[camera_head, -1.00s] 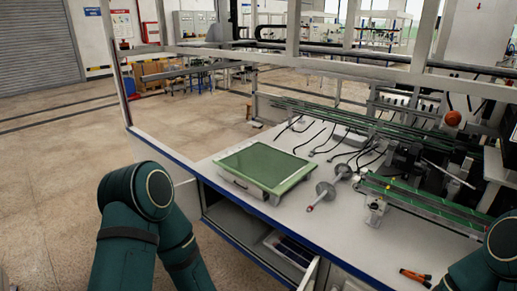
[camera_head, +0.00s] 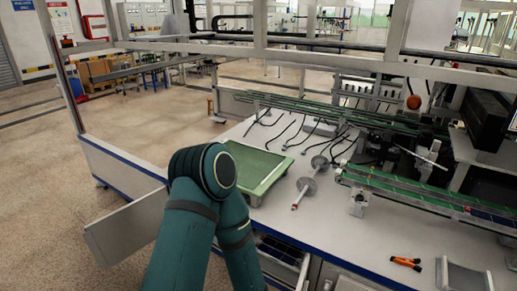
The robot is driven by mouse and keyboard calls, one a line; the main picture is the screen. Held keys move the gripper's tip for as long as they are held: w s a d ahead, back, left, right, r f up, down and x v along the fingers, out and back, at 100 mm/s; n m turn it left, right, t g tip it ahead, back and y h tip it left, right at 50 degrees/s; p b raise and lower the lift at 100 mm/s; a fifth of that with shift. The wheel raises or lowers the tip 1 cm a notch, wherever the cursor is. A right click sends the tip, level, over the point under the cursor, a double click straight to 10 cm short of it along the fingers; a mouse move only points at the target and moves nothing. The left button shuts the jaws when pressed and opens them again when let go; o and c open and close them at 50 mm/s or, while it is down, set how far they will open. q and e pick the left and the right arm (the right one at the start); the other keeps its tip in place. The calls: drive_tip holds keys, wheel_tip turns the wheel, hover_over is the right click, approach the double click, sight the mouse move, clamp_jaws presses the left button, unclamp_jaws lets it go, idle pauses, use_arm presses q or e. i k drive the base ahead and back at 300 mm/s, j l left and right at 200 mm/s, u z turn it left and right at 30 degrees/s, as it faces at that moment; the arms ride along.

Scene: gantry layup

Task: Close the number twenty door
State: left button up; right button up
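A pale flat door panel (camera_head: 125,228) stands swung out from the front of the white workbench at the lower left. No number is readable on it, so I cannot tell if it is number twenty. An open compartment (camera_head: 282,252) under the bench top holds dark flat panels and is partly hidden by my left arm. My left arm's dark green links stand in front of the bench, between the panel and the compartment. Neither my left nor my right gripper is in view.
On the workbench (camera_head: 350,225) lie a green tray (camera_head: 262,168), a spindle with grey discs (camera_head: 307,187), black cables and orange-handled pliers (camera_head: 405,263). A green rail assembly (camera_head: 420,195) stands at right. Floor left of the bench is clear.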

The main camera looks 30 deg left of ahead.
sight(116, 235)
drive_tip(key=j+z, duration=0.2)
drive_tip(key=j, duration=0.65)
drive_tip(key=j+z, duration=0.2)
drive_tip(key=j, duration=1.65)
drive_tip(key=j+u, duration=0.15)
drive_tip(key=j, duration=0.3)
drive_tip(key=i+j+u, duration=0.15)
drive_tip(key=j, duration=0.35)
drive_tip(key=j+u, duration=0.1)
drive_tip(key=j, duration=0.35)
drive_tip(key=k+j+u, duration=0.1)
drive_tip(key=j, duration=0.4)
drive_tip(key=k+j, duration=0.1)
drive_tip(key=j, duration=0.85)
drive_tip(key=j+z, duration=0.2)
drive_tip(key=j, duration=0.75)
drive_tip(key=j+z, duration=0.3)
drive_tip(key=j, duration=0.15)
drive_tip(key=j+z, duration=0.3)
drive_tip(key=k+j, duration=0.05)
drive_tip(key=j, duration=0.05)
